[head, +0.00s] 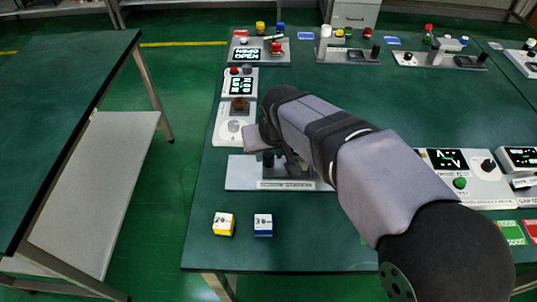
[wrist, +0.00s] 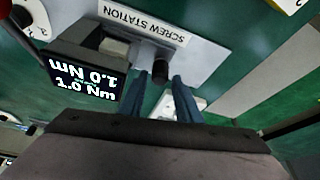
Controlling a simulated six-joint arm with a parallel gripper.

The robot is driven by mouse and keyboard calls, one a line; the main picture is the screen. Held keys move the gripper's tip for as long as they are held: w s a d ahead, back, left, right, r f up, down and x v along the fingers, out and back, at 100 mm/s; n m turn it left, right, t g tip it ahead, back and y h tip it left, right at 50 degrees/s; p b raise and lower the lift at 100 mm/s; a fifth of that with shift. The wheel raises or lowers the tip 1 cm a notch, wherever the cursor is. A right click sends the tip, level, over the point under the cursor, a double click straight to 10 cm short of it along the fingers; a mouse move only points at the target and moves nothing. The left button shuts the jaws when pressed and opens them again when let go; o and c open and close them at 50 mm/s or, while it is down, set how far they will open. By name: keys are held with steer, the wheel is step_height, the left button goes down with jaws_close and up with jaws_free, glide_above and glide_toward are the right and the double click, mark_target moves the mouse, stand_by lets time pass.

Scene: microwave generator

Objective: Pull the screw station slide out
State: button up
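The screw station (head: 240,173) is a light grey base plate with a front label, near the left front of the green table. In the wrist view its label (wrist: 138,22) reads upside down, and a black knob (wrist: 160,72) stands on the plate (wrist: 190,60). The knob also shows in the head view (head: 268,158). My gripper (wrist: 160,78) has its two blue-grey fingers apart, one on each side of the knob in the picture. I cannot tell whether they touch it. My arm hides the station's right part in the head view.
A display (wrist: 88,80) reading 1.0 Nm stands close beside my fingers. Yellow (head: 223,224) and blue (head: 263,225) cubes lie in front of the station. A white panel with a red-brown knob (head: 239,105) stands behind it. More devices line the back and right.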

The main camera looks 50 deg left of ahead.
mark_target(269, 155)
steer(key=shift+x, duration=1.7)
steer(key=shift+c, duration=0.7)
jaws_close()
steer(key=s+a+p, duration=0.3)
steer(key=s+a, duration=0.3)
steer(key=shift+s+a+r, duration=0.1)
steer(key=shift+s+a, duration=0.2)
steer(key=shift+a, duration=0.05)
steer(key=shift+o, duration=0.7)
jaws_free()
steer(key=shift+s+a, duration=0.1)
